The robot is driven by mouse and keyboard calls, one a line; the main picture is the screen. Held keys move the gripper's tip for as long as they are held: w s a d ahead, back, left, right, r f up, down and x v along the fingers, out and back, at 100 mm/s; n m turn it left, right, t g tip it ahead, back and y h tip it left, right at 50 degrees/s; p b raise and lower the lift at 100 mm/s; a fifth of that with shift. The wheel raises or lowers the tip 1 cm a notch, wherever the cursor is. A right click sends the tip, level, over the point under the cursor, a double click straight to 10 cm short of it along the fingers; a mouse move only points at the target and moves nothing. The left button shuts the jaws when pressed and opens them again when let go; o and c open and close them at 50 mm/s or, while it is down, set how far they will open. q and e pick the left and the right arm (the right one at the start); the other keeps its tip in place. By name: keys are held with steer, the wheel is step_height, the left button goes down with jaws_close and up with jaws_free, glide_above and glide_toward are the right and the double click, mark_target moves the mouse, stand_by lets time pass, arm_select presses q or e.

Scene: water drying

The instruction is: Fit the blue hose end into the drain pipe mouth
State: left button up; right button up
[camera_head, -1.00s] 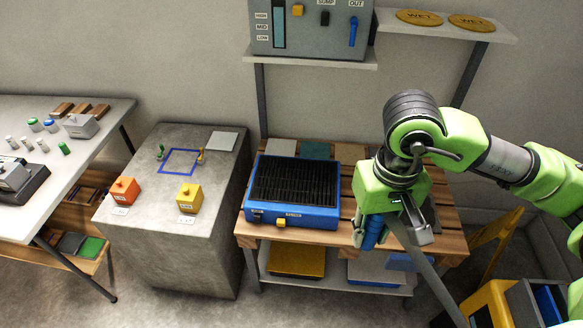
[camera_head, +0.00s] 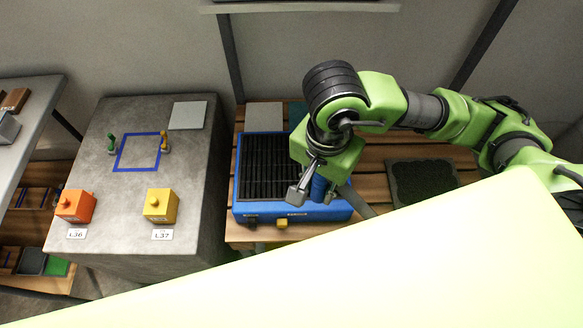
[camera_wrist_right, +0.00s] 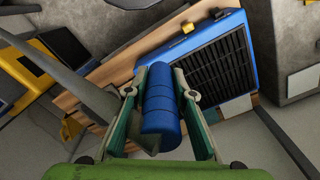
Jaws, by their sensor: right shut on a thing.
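The blue hose end (camera_wrist_right: 161,98) is a ribbed blue cylinder between the fingers of my right gripper (camera_wrist_right: 170,85), which is shut on it. In the head view, my right gripper (camera_head: 312,186) holds the blue hose end (camera_head: 320,187) above the right front corner of the blue box. A grey strip slants away beside it; whether it is the hose cannot be told. I cannot pick out the drain pipe mouth in either view. My left gripper is not in view.
A blue box with a black slatted top (camera_head: 243,210) stands on a wooden slatted bench (camera_head: 385,152). A dark tray (camera_head: 425,183) lies to its right. A concrete block (camera_head: 120,210) with orange (camera_head: 75,206) and yellow (camera_head: 160,205) blocks stands left. A pale surface hides the lower right.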

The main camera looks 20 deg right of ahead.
steer(key=shift+s+a+f+m, duration=0.4)
steer(key=shift+s+f+m, duration=0.2)
steer(key=shift+f+m, duration=0.15)
steer(key=shift+w+f+m, duration=0.1)
steer(key=shift+w+m, duration=0.15)
steer(key=w+d+f+p, duration=0.2)
steer(key=w+f, duration=0.2)
steer(key=w, duration=0.5)
glide_toward(292, 175)
steer(key=s+d, duration=0.1)
steer(key=s+d+f, duration=0.1)
steer(key=shift+d+f, duration=0.15)
steer(key=shift+d, duration=0.25)
steer(key=shift+w+f, duration=0.4)
steer(key=shift+f, duration=0.1)
step_height(292, 175, down, 3)
steer(key=shift+r+p, duration=0.1)
steer(key=shift+p, duration=0.5)
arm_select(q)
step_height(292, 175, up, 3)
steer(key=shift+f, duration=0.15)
